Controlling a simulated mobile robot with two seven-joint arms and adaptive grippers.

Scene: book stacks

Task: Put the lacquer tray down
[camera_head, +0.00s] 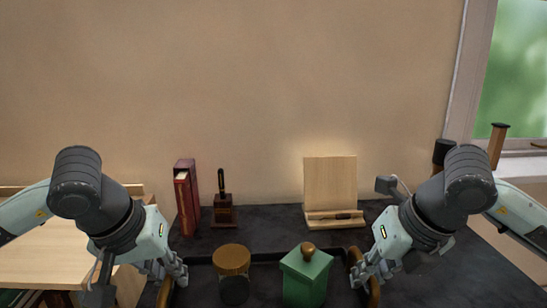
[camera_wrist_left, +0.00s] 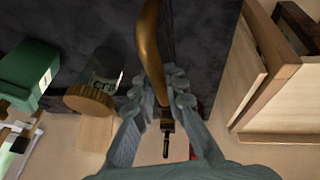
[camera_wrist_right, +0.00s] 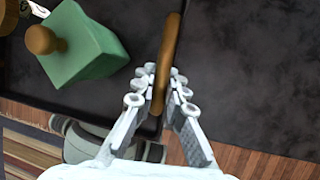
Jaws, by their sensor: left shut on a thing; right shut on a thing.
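The dark lacquer tray (camera_head: 267,286) is at the bottom centre of the head view, with a curved brownish handle at each end. It carries a dark jar with a brown lid (camera_head: 231,262) and a green canister with a round knob (camera_head: 306,276). My left gripper (camera_head: 177,272) is shut on the left handle (camera_wrist_left: 152,45). My right gripper (camera_head: 361,273) is shut on the right handle (camera_wrist_right: 171,50). The tray looks level. Whether its underside touches the dark table cannot be told, and its near edge is out of the head view.
A light wooden piece of furniture (camera_head: 40,255) is at left.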

